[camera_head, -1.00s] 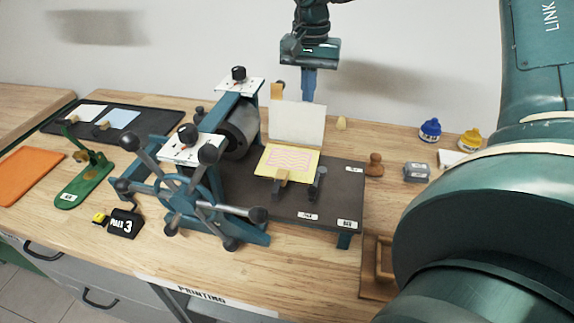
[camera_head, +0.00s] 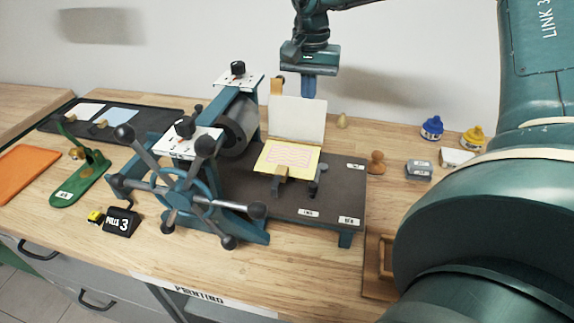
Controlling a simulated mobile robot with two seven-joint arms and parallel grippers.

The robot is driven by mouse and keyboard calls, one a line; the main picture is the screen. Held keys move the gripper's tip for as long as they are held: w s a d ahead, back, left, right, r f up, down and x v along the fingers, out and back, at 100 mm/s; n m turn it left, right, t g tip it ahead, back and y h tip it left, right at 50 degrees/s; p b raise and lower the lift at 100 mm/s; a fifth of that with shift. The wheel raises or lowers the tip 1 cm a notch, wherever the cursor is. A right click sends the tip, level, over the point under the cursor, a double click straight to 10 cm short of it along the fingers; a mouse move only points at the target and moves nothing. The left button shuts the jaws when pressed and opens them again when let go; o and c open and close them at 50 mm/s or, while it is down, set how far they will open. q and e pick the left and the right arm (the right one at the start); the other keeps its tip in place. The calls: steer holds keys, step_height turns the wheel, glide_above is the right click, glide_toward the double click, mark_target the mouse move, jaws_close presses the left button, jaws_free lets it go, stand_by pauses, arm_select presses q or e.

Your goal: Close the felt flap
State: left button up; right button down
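The felt flap (camera_head: 297,117) is a cream panel standing nearly upright, hinged at the back of a yellow-bordered sheet (camera_head: 290,158) with pink wavy lines on the press bed. My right gripper (camera_head: 308,93) hangs fingers down at the flap's top edge, apparently behind it. Its blue fingers overlap in this view, and the tips seem hidden by the flap. I cannot tell whether they are open or whether they touch it. My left gripper is not in view.
The press's roller (camera_head: 238,127) and spoked wheel (camera_head: 182,193) stand left of the flap. A wooden post (camera_head: 277,87) rises by its left edge. A wooden stamp (camera_head: 377,162) and ink bottles (camera_head: 432,128) sit to the right. My large arm link fills the right side.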

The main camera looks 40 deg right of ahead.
steer(key=shift+f, duration=0.25)
